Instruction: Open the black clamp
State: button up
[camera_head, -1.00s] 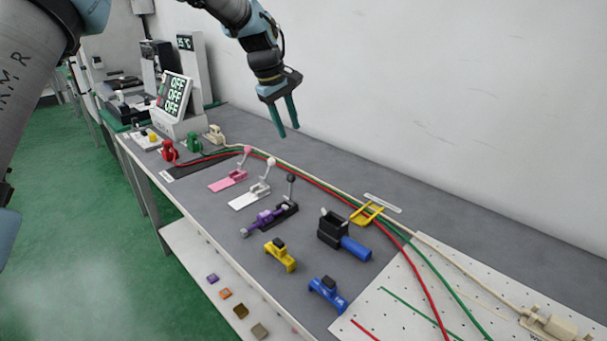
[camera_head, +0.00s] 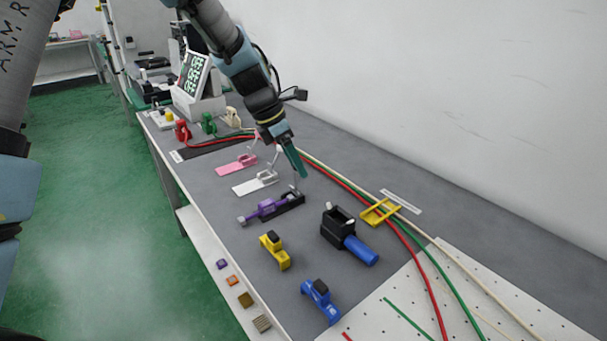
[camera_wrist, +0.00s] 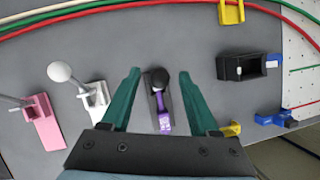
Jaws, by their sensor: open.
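The black clamp has a black base (camera_head: 291,201), a purple part (camera_head: 267,207) reaching left, and an upright lever with a black ball knob (camera_wrist: 160,77). In the head view the knob is mostly hidden behind my fingers. My gripper (camera_head: 301,173) points down at the clamp from above and behind. In the wrist view the two green fingers of my open gripper (camera_wrist: 160,72) stand on either side of the black knob, with a gap on each side. The gripper holds nothing.
A white clamp (camera_head: 255,183) and a pink clamp (camera_head: 237,165) stand to the left; the white ball knob (camera_wrist: 60,72) sits near the left finger. A black box with a blue cylinder (camera_head: 360,250), a yellow piece (camera_head: 274,250) and a blue piece (camera_head: 321,300) lie right. Cables run behind.

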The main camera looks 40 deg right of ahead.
aim_at(297, 177)
jog(key=shift+x, duration=2.35)
grip_shut()
